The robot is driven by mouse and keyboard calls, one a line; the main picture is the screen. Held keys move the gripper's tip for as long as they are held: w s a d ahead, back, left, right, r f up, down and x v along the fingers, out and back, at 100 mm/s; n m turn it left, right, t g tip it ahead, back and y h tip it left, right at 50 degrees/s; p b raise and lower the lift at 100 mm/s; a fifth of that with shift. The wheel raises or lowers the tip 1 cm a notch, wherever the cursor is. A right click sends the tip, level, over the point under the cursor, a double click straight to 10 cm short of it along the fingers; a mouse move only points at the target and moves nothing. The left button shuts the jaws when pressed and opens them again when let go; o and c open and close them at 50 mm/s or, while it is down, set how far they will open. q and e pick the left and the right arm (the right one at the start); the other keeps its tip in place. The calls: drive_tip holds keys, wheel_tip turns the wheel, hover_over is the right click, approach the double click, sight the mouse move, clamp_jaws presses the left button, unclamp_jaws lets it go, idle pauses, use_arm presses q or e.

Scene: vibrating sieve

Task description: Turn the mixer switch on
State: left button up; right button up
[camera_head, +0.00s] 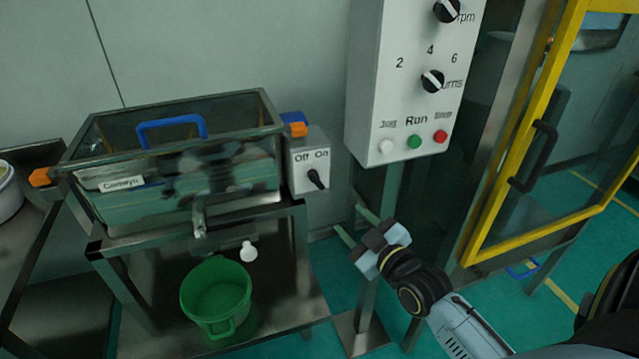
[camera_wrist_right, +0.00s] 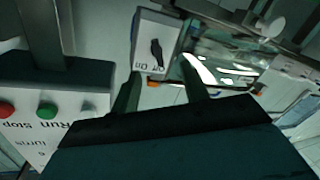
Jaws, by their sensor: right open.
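The mixer switch is a black knob (camera_head: 316,179) on a grey box (camera_head: 309,158) marked Off and On, at the right end of the glass-sided mixer tank (camera_head: 180,170). The knob sits slanted below the labels; I cannot tell which label it points to. My right gripper (camera_head: 347,218) is open and empty, below and right of the switch box, apart from it. In the right wrist view, the knob (camera_wrist_right: 157,52) and its box (camera_wrist_right: 148,27) show just beyond and between the two spread fingers (camera_wrist_right: 160,72). My left gripper is out of view.
A white control panel (camera_head: 375,95) with knobs and white, green and red buttons stands above my right gripper. A yellow-framed door (camera_head: 480,215) is to the right. A green bucket (camera_head: 216,298) sits on the shelf under the tank. A steel post (camera_head: 375,270) stands close by the gripper.

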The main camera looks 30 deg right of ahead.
sight(318, 180)
drive_tip(key=shift+t, duration=0.3)
drive_tip(key=w, duration=0.4)
drive_tip(key=w+r+b, duration=0.1)
drive_tip(key=w, duration=0.3)
drive_tip(key=w+r+b, duration=0.1)
drive_tip(key=w, duration=0.3)
drive_tip(key=shift+r, duration=0.15)
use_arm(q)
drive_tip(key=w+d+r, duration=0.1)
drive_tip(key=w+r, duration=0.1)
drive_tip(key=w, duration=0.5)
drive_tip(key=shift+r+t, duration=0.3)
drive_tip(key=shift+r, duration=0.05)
use_arm(e)
drive_tip(key=shift+w, duration=0.7)
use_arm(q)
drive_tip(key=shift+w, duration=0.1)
use_arm(e)
drive_tip(key=shift+c, duration=0.2)
drive_tip(key=c, duration=0.9)
drive_tip(key=shift+c, duration=0.2)
